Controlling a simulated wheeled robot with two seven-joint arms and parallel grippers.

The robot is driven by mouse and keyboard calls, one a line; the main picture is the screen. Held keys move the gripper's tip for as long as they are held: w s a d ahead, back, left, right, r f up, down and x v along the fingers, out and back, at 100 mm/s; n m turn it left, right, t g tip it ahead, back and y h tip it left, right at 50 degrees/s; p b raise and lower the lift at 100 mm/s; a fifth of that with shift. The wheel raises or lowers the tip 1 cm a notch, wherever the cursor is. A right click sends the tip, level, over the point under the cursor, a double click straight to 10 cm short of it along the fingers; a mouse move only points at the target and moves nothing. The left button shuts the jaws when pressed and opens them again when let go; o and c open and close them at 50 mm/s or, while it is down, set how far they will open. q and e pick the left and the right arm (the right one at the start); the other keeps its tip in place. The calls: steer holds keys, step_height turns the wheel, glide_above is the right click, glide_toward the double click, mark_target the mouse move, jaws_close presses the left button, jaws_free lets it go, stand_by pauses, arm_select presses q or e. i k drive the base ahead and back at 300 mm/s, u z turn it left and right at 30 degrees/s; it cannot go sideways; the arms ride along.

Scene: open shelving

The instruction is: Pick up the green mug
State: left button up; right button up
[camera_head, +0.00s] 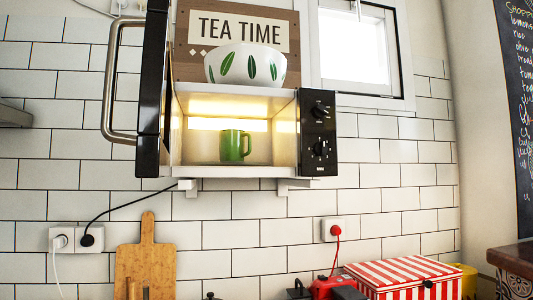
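The green mug (235,146) stands upright inside an open microwave (318,133), slightly right of the middle of its lit interior. Its handle points to the right. The microwave door (152,90) is swung open at the left, with a long metal handle (112,80). Nothing covers the mug from the front. Neither of my grippers can be made out in the head view.
The microwave sits on a white wall shelf (235,171). A white bowl with green leaves (246,66) stands on top, before a tea sign (238,28). Below are a cutting board (146,262), a red-striped box (405,275) and partly cut-off dark and red items.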

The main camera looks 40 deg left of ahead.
mark_target(232, 139)
steer(key=i, duration=0.35)
steer(key=u, duration=1.15)
